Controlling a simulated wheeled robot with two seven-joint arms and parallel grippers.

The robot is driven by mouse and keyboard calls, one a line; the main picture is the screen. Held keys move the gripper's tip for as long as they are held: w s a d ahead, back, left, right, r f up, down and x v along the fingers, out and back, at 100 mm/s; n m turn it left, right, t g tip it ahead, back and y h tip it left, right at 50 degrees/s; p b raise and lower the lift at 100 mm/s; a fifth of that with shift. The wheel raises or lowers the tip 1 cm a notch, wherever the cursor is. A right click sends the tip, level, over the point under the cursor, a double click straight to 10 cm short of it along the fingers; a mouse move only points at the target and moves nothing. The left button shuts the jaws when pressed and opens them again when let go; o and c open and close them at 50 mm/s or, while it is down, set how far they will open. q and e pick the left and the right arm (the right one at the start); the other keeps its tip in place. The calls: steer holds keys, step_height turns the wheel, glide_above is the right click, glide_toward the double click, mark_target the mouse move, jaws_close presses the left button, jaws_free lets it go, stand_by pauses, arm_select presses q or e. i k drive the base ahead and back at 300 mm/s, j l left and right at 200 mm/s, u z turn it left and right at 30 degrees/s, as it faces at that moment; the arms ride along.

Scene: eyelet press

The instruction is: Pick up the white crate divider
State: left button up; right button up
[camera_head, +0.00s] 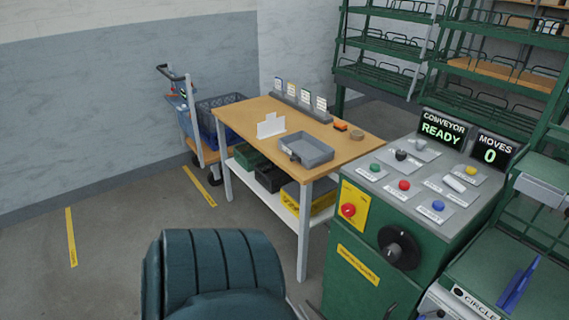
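The white crate divider (271,126) stands upright on the wooden table (236,119), near its left side. It is a thin white panel with a raised tab on its top edge. A grey tray (306,150) sits on the table in front and to the right of it. Neither of my grippers is in the picture. Nothing is touching the divider from my side.
A dark green padded chair (222,262) stands in the foreground before the table. A green control console (370,268) with buttons is at the right. A cart with a blue crate (207,125) is behind the table. Floor at the left is clear.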

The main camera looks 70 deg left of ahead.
mark_target(273, 126)
steer(key=i+j, duration=0.2)
steer(key=i, duration=0.3)
steer(key=u, duration=2.5)
